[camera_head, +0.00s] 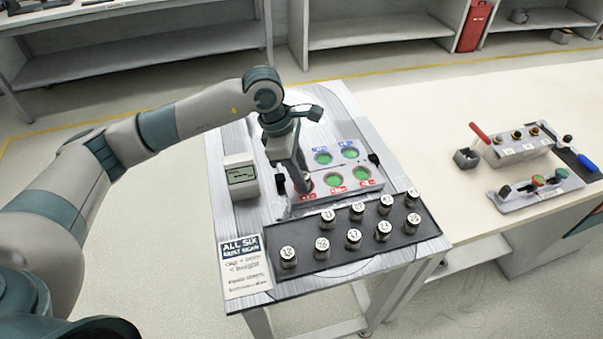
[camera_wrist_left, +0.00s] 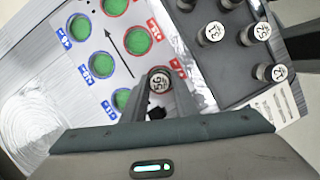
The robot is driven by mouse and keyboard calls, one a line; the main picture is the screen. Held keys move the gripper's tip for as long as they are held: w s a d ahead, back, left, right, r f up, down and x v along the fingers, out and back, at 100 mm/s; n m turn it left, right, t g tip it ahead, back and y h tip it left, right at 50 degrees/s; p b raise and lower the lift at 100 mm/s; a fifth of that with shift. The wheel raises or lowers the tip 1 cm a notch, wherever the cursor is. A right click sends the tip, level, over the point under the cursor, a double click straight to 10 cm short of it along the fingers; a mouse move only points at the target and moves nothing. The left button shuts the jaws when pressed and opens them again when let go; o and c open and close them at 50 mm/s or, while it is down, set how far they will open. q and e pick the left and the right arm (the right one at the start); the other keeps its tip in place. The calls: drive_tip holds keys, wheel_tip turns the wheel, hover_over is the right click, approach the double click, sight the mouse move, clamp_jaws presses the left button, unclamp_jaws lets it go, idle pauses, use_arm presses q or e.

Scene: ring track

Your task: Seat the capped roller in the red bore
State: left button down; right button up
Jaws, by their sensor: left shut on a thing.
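My left gripper (camera_head: 303,188) reaches down over the bore block (camera_head: 345,189) at the left end of its red row and is shut on a capped roller. In the left wrist view the roller (camera_wrist_left: 158,80) shows a white numbered cap between the fingertips, over the place of the end red bore. I cannot tell how deep it sits. Two other red bores (camera_head: 333,180) (camera_head: 361,174) show green inside and look empty. Two blue bores (camera_head: 323,158) (camera_head: 350,153) also show; a third blue bore appears in the left wrist view (camera_wrist_left: 122,100). My right gripper is out of view.
A dark tray (camera_head: 262,268) with several capped rollers (camera_head: 321,248) stands at the front. A small display box (camera_head: 241,176) stands left of the block, and a printed sign (camera_head: 243,262) lies at the front left. A side bench (camera_head: 430,125) holds other fixtures to the right.

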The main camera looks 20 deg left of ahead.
use_arm(q)
drive_tip(key=shift+f, duration=0.1)
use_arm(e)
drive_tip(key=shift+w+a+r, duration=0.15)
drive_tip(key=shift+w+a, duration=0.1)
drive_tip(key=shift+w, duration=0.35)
use_arm(q)
drive_tip(key=c, duration=1.4)
unclamp_jaws()
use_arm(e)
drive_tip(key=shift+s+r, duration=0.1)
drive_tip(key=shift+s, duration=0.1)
